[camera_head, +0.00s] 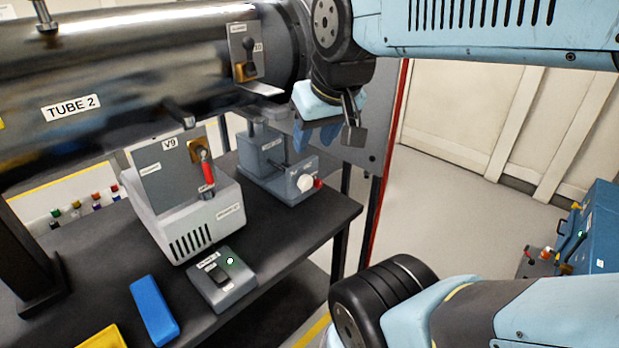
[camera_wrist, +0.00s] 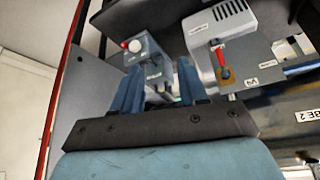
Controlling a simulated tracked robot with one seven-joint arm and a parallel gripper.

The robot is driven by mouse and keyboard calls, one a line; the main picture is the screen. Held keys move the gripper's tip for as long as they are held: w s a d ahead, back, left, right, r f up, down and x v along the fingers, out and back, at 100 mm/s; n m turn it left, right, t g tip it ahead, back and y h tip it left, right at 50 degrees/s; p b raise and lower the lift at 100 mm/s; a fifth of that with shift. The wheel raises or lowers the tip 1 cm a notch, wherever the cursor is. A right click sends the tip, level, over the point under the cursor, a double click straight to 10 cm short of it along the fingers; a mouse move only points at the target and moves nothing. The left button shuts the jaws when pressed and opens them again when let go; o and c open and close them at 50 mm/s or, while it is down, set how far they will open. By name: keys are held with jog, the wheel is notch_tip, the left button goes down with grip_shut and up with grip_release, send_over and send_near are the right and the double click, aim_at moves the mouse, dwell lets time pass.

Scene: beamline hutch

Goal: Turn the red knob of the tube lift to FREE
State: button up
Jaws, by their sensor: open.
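The tube lift, a grey-blue box (camera_head: 277,165), stands on the dark bench under the right end of the tube. Its small red knob (camera_head: 318,183) is on the front right, beside a larger white knob (camera_head: 305,183). In the wrist view the red knob (camera_wrist: 124,45) shows at the top, left of my fingers. My gripper (camera_head: 314,140) is open and empty, above and behind the lift's right part, apart from the knob. Its two blue fingers (camera_wrist: 159,68) show in the wrist view. The markings by the knob are too small to read.
The V9 unit (camera_head: 170,170) with a red-handled lever (camera_head: 207,172) stands left of the lift. A switch box (camera_head: 222,280) and a blue block (camera_head: 154,308) lie nearer. The steel tube (camera_head: 130,75) runs above. A grey panel with a red edge (camera_head: 388,160) stands right of the bench.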

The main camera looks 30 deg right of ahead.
jog(key=shift+d, duration=0.15)
jog(key=shift+o, duration=1.3)
jog(key=shift+w, duration=0.1)
jog(key=shift+o, duration=0.2)
jog(key=shift+w+f+m, duration=0.2)
jog(key=shift+w+m, duration=0.05)
jog(key=shift+m, duration=0.15)
jog(key=w+d+f+m+g+y, duration=0.2)
jog(key=w+d+f+m+y, duration=0.2)
jog(key=w+f+m, duration=0.4)
jog(key=w+d+f+m+g+y, duration=0.2)
jog(key=w+d+f+m+y, duration=0.15)
jog(key=w+f+m, duration=0.45)
jog(key=m+t+y, duration=0.2)
jog(key=m+t, duration=0.9)
jog(key=m, duration=1.2)
send_near(321, 185)
jog(key=v, duration=0.4)
jog(key=shift+d+r, duration=0.2)
jog(key=shift+r, duration=0.05)
jog(key=shift+f, duration=0.1)
jog(key=x, duration=1.3)
jog(key=shift+w+a+f, duration=0.1)
jog(key=shift+a+f, duration=0.1)
jog(key=shift+a, duration=0.05)
jog(key=shift+c, duration=0.2)
